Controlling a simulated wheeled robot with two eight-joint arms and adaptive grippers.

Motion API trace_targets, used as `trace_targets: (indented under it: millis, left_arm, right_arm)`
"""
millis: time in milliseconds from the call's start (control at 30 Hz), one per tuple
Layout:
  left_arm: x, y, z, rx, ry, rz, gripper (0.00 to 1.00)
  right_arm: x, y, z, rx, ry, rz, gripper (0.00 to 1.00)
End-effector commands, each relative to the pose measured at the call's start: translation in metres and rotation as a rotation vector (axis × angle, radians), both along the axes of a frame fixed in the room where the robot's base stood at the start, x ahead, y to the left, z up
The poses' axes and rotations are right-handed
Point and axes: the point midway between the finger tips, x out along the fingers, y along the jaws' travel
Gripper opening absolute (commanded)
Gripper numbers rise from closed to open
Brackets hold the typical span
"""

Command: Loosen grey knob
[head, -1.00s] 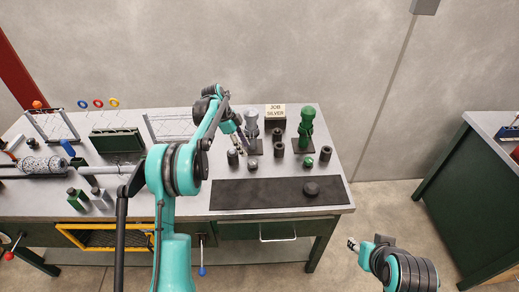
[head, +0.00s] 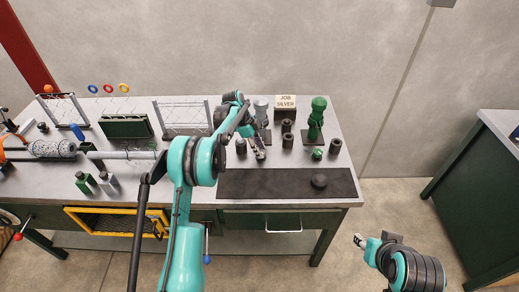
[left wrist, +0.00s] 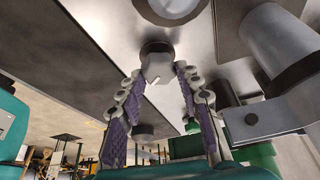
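The grey knob (left wrist: 157,64), with a dark round end, shows between the fingertips of my left gripper (left wrist: 160,72) in the left wrist view. The fingers stand on either side of it and look open; contact is hard to tell. In the head view my left gripper (head: 260,153) is low over the bench, in front of the silver post (head: 261,108), and hides most of the knob. My right gripper (head: 358,240) is off the bench at the lower right, small, its opening unclear.
A green post (head: 317,112) with a green knob (head: 317,154) stands to the right. Dark cylinders (head: 288,140) stand around, close to my left gripper. A black mat (head: 260,185) with a dark round piece (head: 319,181) lies in front. A JOB SILVER sign (head: 286,102) stands behind.

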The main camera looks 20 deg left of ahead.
Motion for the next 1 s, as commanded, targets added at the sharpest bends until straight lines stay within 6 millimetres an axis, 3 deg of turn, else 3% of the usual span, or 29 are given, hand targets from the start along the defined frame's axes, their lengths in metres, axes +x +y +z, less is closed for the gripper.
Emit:
trace_targets:
  millis: [33,100,467,1000]
  left_arm:
    - [0.0,0.0,0.0001,0.0,0.0,0.0,0.15]
    - [0.0,0.0002,0.0001,0.0,0.0,0.0,0.05]
    - [-0.0007,0.0001,0.0002,0.0,0.0,0.042,0.05]
    - [-0.0034,-0.0012,0.0,0.0,-0.001,0.459,0.05]
  right_arm:
    - [0.0,0.0,0.0,0.0,0.0,0.0,0.4]
    - [0.0,0.0,0.0,0.0,0.0,0.0,0.4]
    - [0.0,0.0,-0.0007,0.0,0.0,0.0,0.4]
    - [0.0,0.0,-0.006,0.0,0.0,0.0,0.4]
